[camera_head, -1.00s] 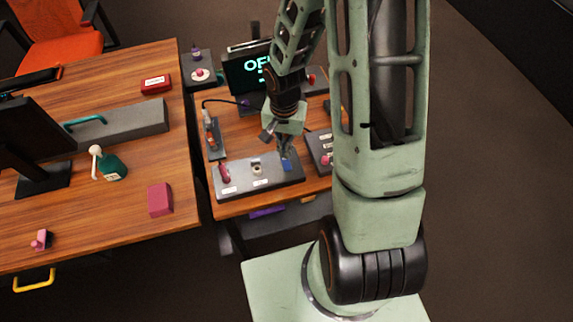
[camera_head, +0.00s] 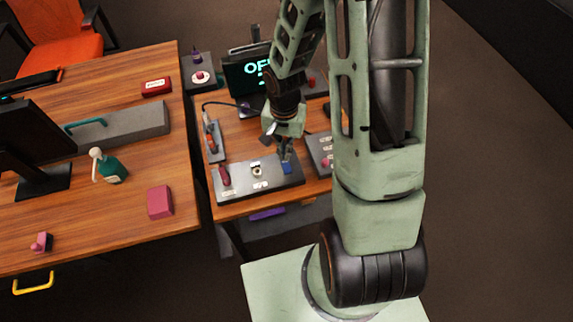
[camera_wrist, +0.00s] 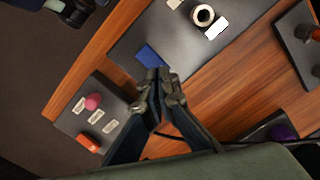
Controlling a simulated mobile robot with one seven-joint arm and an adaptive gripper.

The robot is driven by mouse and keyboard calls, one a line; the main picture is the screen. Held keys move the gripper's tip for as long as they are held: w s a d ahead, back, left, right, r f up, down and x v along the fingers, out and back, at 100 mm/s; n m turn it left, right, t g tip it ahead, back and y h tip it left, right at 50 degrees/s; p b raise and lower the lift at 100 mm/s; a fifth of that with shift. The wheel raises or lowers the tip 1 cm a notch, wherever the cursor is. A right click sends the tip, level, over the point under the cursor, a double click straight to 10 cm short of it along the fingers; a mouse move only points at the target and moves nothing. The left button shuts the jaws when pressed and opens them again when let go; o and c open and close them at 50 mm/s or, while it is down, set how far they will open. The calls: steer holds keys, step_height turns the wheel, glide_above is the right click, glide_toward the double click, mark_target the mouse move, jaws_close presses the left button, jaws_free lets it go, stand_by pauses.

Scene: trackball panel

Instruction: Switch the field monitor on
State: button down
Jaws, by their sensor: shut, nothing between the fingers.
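The monitor (camera_head: 240,73) at the back of the small desk shows cyan letters, "OF" readable, partly hidden by my arm. A dark control panel (camera_head: 237,181) lies at the desk's front, also in the wrist view (camera_wrist: 180,30). It carries a crimson control (camera_head: 224,175) at left, a pale ring-shaped control (camera_head: 256,169) in the middle and a blue piece (camera_head: 287,169) at right. My gripper (camera_wrist: 160,73) is shut and empty, its tips at the near edge of the blue piece (camera_wrist: 150,56) in the wrist view. I cannot tell whether they touch it.
A second dark panel (camera_head: 321,143) with a pink knob and labels stands right of the front panel. A narrow dark unit (camera_head: 214,140) lies to the left. Bare wood (camera_head: 240,136) shows between them. A larger desk (camera_head: 110,205) stands at left.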

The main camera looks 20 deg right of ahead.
steer(key=shift+f+b, duration=1.1)
steer(key=shift+f, duration=0.1)
stand_by(0.6)
steer(key=shift+r, duration=0.2)
steer(key=shift+r+p, duration=2.65)
steer(key=shift+r, duration=0.8)
steer(key=shift+w, duration=0.1)
